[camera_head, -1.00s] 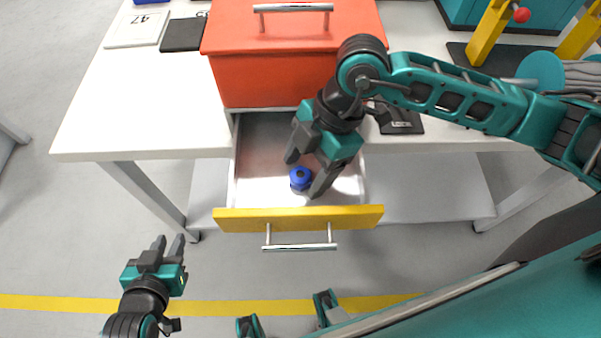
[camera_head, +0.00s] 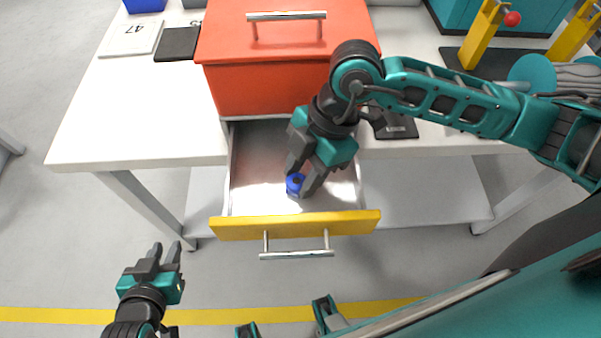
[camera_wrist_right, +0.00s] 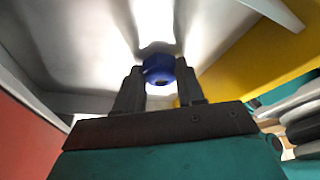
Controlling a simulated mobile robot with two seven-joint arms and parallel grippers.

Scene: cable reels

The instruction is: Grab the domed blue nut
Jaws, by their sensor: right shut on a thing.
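The domed blue nut (camera_head: 295,185) is in the open drawer (camera_head: 262,205), near its front. It also shows in the right wrist view (camera_wrist_right: 159,68). My right gripper (camera_head: 302,181) reaches down into the drawer and is shut on the nut, one finger on each side. In the right wrist view the fingers (camera_wrist_right: 160,85) flank the nut closely. The fingers hide part of the nut in the head view. My left gripper (camera_head: 164,254) is open and empty, over the floor to the left of the drawer.
The drawer's yellow front (camera_head: 230,229) with its metal handle stands out from the white table (camera_head: 130,125). A red box (camera_head: 285,75) sits above the drawer. A black item (camera_head: 397,124) lies to the right, and yellow posts (camera_head: 480,38) stand at the back right.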

